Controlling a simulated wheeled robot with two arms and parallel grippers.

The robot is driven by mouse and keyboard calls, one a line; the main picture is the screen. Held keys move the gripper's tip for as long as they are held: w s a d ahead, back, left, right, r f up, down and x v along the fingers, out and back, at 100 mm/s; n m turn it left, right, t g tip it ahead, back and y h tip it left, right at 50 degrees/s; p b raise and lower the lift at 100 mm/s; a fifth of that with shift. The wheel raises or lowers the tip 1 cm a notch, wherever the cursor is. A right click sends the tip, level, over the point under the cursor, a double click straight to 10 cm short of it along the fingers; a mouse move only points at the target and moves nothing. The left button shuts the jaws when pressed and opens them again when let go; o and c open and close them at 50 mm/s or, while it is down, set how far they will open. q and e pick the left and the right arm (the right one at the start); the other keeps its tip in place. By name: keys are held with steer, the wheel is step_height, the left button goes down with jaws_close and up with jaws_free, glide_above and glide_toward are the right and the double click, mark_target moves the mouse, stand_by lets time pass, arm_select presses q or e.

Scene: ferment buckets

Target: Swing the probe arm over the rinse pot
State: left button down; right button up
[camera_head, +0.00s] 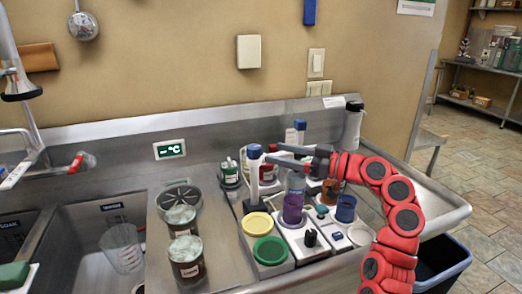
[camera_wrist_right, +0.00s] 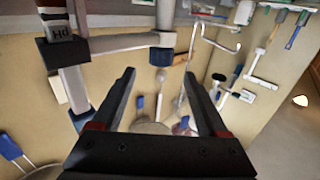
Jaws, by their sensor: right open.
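The probe stand is a white post (camera_head: 254,180) with a blue cap and a black base on the steel counter. In the right wrist view the post (camera_wrist_right: 62,80) carries a blue collar and a pale probe arm (camera_wrist_right: 115,43) ending in a blue block (camera_wrist_right: 162,56). My right gripper (camera_head: 272,154) is open and empty beside the top of the post; in its wrist view (camera_wrist_right: 163,92) the probe arm lies beyond the fingertips, not between them. Which cup is the rinse pot I cannot tell; a purple-filled beaker (camera_head: 292,210) and a blue cup (camera_head: 345,208) stand nearby. My left gripper is not in view.
A yellow lid (camera_head: 257,224) and a green lid (camera_head: 270,250) lie in front of the stand. Foam-topped jars (camera_head: 187,258) stand left, next to the sink (camera_head: 85,215). Small bottles crowd behind the stand, and a spray bottle (camera_head: 352,128) stands at the back right.

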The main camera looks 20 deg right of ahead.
steer(key=v, duration=0.9)
steer(key=shift+s+d, duration=0.25)
steer(key=shift+s, duration=0.05)
stand_by(1.0)
